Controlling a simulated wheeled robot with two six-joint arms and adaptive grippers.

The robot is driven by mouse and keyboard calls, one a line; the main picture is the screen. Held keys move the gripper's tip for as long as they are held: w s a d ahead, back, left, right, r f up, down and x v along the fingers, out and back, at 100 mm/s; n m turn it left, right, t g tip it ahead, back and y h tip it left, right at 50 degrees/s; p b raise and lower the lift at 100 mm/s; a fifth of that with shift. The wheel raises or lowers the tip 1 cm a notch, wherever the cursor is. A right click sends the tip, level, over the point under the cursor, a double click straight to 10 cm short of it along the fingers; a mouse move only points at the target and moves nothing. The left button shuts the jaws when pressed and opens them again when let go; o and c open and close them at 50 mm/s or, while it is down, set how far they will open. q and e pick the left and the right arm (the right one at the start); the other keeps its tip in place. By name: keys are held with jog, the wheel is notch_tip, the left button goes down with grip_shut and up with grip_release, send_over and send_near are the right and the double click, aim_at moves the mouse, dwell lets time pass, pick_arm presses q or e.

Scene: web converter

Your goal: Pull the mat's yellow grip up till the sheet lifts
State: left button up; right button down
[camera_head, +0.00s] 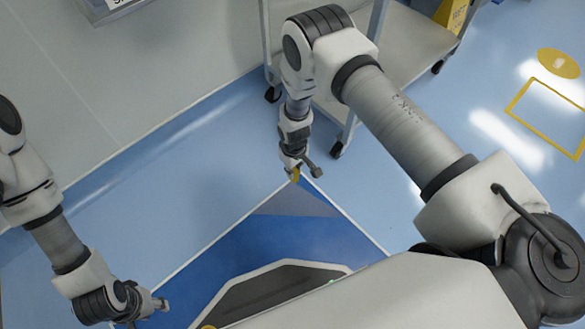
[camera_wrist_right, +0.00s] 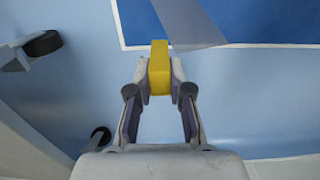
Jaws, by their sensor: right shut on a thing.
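The blue mat (camera_head: 318,243) with a white border lies on the floor in front of my base. A paler, greyish sheet (camera_head: 298,202) shows at its far corner, and it also shows in the right wrist view (camera_wrist_right: 188,20). The yellow grip (camera_head: 295,175) is at that corner. My right gripper (camera_wrist_right: 159,75) is shut on the yellow grip (camera_wrist_right: 159,62), with one finger on each side. My left gripper (camera_head: 150,307) is low at the left, away from the mat's grip, and its fingers are too small to judge.
A grey wheeled cart (camera_head: 405,45) stands just beyond my right gripper, with a caster (camera_head: 337,149) close by. A pale wall (camera_head: 130,80) runs along the left. Blue floor (camera_head: 150,205) is free between wall and mat. A yellow floor outline (camera_head: 545,115) is at right.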

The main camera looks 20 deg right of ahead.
jog(key=shift+s+a+r+p, duration=0.3)
jog(key=shift+s+r, duration=0.1)
jog(key=shift+r, duration=0.3)
pick_arm(q)
jog(key=shift+s+a+r, duration=0.3)
jog(key=shift+r, duration=0.3)
pick_arm(e)
jog(key=shift+f, duration=0.1)
jog(key=c, duration=1)
grip_release()
jog(key=shift+c, duration=0.2)
notch_tip(320, 180, up, 12)
